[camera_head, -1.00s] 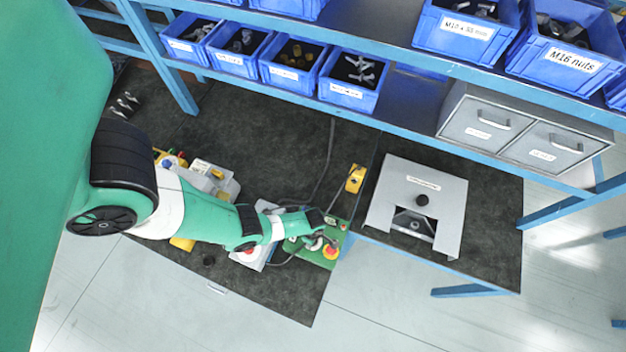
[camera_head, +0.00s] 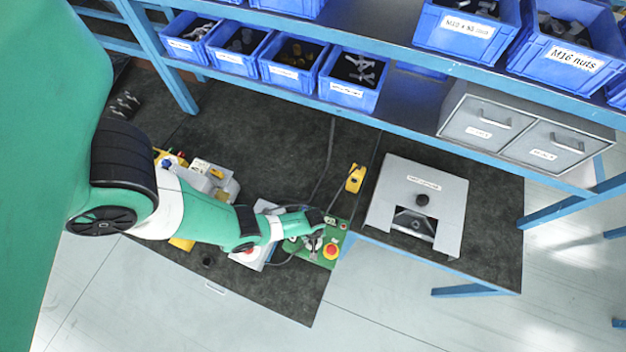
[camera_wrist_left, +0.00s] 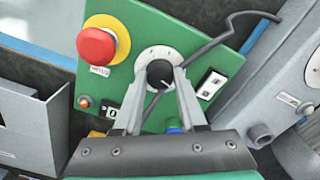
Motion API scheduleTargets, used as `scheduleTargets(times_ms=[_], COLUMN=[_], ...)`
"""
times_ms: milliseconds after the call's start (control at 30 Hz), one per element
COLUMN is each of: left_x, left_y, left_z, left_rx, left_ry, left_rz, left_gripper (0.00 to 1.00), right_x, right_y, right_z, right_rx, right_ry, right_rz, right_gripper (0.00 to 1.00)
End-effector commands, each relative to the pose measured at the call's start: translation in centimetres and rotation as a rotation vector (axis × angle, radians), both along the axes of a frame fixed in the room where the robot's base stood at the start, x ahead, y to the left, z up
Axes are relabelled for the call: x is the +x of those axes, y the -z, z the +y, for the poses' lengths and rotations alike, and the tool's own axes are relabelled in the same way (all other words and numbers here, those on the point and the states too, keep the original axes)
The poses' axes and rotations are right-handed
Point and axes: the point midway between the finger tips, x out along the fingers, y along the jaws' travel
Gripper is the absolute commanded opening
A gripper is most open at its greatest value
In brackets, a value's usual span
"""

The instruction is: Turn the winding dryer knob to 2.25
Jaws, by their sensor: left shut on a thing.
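The winding dryer knob (camera_wrist_left: 159,72) is a dark round knob on a white dial on a green control panel (camera_wrist_left: 143,28). My left gripper (camera_wrist_left: 160,84) is shut on the knob in the left wrist view, one finger on each side. The pointer and scale marks are too small to read. In the head view the same gripper (camera_head: 314,240) is over the green panel, and my arm hides the knob there. My right gripper is in neither view.
A red mushroom button on a yellow base (camera_wrist_left: 98,46) stands beside the knob, with a rocker switch (camera_wrist_left: 211,84) on the other side. A dark cable (camera_wrist_left: 222,38) crosses the panel. A yellow device (camera_head: 355,178) and a grey metal housing (camera_head: 416,205) lie to the right.

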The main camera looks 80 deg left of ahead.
Motion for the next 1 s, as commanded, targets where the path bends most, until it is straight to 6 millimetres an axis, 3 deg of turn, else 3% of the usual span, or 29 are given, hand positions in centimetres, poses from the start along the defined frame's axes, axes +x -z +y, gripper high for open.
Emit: scheduleTargets(times_ms=[1000], left_x=[-0.03], left_y=[0.04], left_z=[0.00], left_rx=[0.000], left_ry=[0.964], left_rz=[0.001], left_gripper=[0.00], right_x=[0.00], right_y=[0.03], right_z=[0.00], right_rx=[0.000], right_ry=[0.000], right_rz=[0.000], right_gripper=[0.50])
